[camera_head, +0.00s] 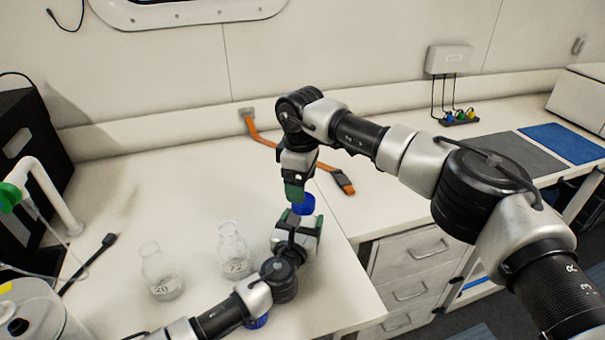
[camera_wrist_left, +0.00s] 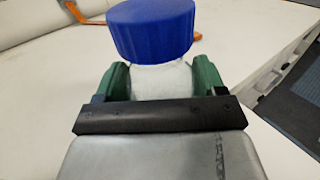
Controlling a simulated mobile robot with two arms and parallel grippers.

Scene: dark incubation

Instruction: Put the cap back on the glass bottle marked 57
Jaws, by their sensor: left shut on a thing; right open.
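My left gripper (camera_head: 304,222) is shut on a clear glass bottle (camera_wrist_left: 162,82), which shows between the green fingers in the left wrist view. A blue cap (camera_head: 304,204) sits at the bottle's mouth; it fills the top of the left wrist view (camera_wrist_left: 152,30). I cannot tell whether it is screwed down. The bottle's mark is hidden. My right gripper (camera_head: 294,192) is open, pointing down just above and left of the cap; whether it touches the cap is unclear.
Two uncapped glass bottles, one at left (camera_head: 162,272) and one nearer the middle (camera_head: 233,252), stand on the white bench (camera_head: 190,190). Another blue thing (camera_head: 257,321) shows partly under my left arm. An orange strap-like tool (camera_head: 265,137) lies behind my right gripper.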

